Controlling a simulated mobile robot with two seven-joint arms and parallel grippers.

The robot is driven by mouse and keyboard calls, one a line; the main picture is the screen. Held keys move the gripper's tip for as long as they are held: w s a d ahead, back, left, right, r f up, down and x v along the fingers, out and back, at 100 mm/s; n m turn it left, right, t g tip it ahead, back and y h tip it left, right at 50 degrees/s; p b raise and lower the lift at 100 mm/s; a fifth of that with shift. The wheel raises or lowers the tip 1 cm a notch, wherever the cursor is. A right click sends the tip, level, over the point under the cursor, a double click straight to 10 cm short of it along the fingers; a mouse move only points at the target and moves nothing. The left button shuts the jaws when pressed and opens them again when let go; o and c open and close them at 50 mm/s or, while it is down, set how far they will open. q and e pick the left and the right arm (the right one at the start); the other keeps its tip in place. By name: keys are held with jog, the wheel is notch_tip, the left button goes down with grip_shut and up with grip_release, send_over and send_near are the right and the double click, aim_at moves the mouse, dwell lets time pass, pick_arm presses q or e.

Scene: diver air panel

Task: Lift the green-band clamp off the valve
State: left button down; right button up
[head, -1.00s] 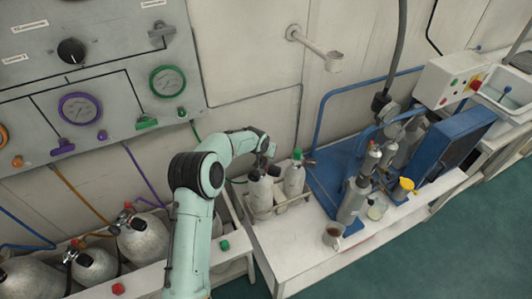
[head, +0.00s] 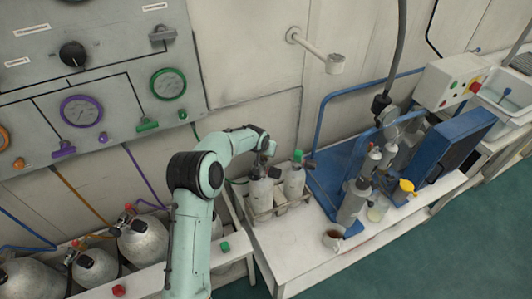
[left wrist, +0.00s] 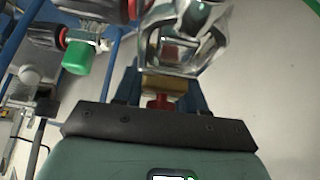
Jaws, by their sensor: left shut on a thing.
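My left gripper (head: 266,158) is over the grey cylinder (head: 260,192) in the rack on the white bench. In the left wrist view its blue fingers (left wrist: 160,88) are shut on a brass-coloured block with a red part, at the base of a shiny metal clamp frame (left wrist: 188,38). No green band is clear on this clamp, though a green hose (left wrist: 309,6) curves at the upper right. A reddish-grey part shows inside the frame; I cannot tell whether the frame is still around a valve. My right gripper is not in view.
A second cylinder (head: 294,184) with a green cap stands close to the right. A valve with a green cap (left wrist: 77,57) is left of the clamp in the wrist view. The wall is behind.

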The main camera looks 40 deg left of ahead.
pick_arm(q)
jog(key=shift+r+p, duration=0.35)
jog(key=shift+r, duration=0.95)
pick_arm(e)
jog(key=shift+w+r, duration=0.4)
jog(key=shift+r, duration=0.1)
